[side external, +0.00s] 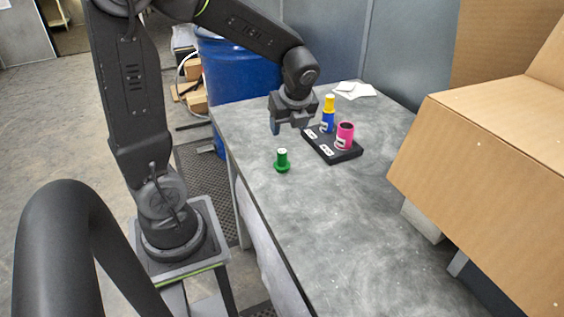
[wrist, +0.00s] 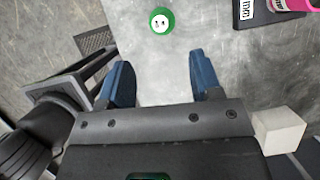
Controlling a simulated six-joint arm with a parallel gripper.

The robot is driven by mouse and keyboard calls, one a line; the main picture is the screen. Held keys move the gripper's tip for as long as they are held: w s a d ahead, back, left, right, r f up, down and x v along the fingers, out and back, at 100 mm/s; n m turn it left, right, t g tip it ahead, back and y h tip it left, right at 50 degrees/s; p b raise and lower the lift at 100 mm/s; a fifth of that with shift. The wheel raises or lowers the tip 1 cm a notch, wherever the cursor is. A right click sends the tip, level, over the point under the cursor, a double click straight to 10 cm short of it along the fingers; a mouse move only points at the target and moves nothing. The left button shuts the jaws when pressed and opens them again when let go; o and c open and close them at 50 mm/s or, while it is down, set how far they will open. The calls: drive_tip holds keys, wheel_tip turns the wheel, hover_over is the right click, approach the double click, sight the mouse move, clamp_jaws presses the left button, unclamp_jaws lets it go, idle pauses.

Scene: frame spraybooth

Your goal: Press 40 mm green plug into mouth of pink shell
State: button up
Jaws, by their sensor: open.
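The green plug (side external: 282,161) stands upright on the grey table, with a flared base and a pale top. In the wrist view the plug (wrist: 161,20) is seen from above, ahead of the jaws. The pink shell (side external: 345,135) stands on a black base with its dark mouth facing up; in the wrist view part of it (wrist: 293,4) shows at the top right corner. My gripper (side external: 289,128) is open and empty, above the table beyond the plug in the side view. Its blue fingertips (wrist: 160,80) are apart with bare table between them.
The black base (side external: 333,155) carries white labels. A blue shell with a yellow plug (side external: 328,115) stands on it behind the pink shell. White papers (side external: 355,90) lie at the back. Cardboard boxes (side external: 490,150) flank the table's right side. The front of the table is clear.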

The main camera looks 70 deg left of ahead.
sight(282, 151)
drive_tip(key=x, duration=0.8)
drive_tip(key=shift+s+d, duration=0.1)
drive_tip(key=shift+d+x, duration=0.1)
drive_tip(key=shift+x, duration=1.25)
drive_tip(key=shift+d+x, duration=0.15)
drive_tip(key=shift+x, duration=1.25)
drive_tip(key=shift+f, duration=0.1)
drive_tip(key=c, duration=0.6)
drive_tip(key=shift+c, duration=0.2)
